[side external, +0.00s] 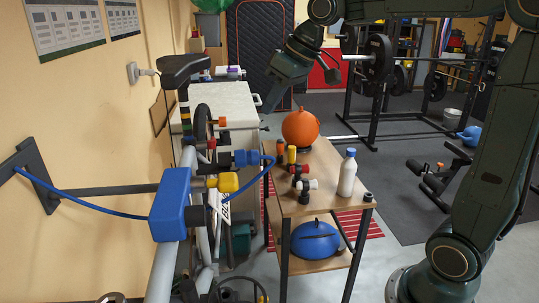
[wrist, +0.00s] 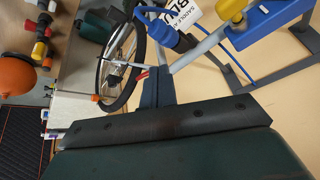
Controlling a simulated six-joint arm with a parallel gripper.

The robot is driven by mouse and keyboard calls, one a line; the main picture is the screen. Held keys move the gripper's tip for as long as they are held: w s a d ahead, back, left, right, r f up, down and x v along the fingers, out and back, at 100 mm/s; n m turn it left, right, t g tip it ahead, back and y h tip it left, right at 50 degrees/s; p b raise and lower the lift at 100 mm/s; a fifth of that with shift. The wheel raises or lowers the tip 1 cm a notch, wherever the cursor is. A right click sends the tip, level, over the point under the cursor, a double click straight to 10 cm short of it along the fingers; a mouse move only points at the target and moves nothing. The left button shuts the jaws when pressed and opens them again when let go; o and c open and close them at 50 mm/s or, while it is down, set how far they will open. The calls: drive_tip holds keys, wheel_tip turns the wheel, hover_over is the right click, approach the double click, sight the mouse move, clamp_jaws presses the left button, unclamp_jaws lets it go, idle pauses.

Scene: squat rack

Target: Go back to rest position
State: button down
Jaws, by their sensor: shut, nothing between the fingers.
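My gripper (side external: 268,106) hangs from the upper middle of the side external view, tilted down and left, in the air above the gap between the white-topped cabinet and the wooden cart. In the wrist view my gripper (wrist: 152,74) has its fingers together with nothing visible between them. The fingers appear in front of the bicycle wheel and frame, apart from them as far as I can tell. The rest position itself is not marked in either view.
The bicycle on its stand, with a blue box (side external: 171,205) and yellow connector (side external: 228,182), is at left. The wooden cart (side external: 325,205) holds an orange ball (side external: 300,128), white bottle (side external: 347,173) and several fittings. The squat rack (side external: 377,85) stands behind; grey floor lies right of the cart.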

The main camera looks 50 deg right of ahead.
drive_tip(key=s+a+f+m+h, duration=0.1)
drive_tip(key=s+f, duration=0.3)
drive_tip(key=s, duration=0.7)
drive_tip(key=s+a+f+h, duration=0.1)
drive_tip(key=s+f, duration=0.2)
drive_tip(key=s, duration=0.8)
drive_tip(key=shift+f+m, duration=0.4)
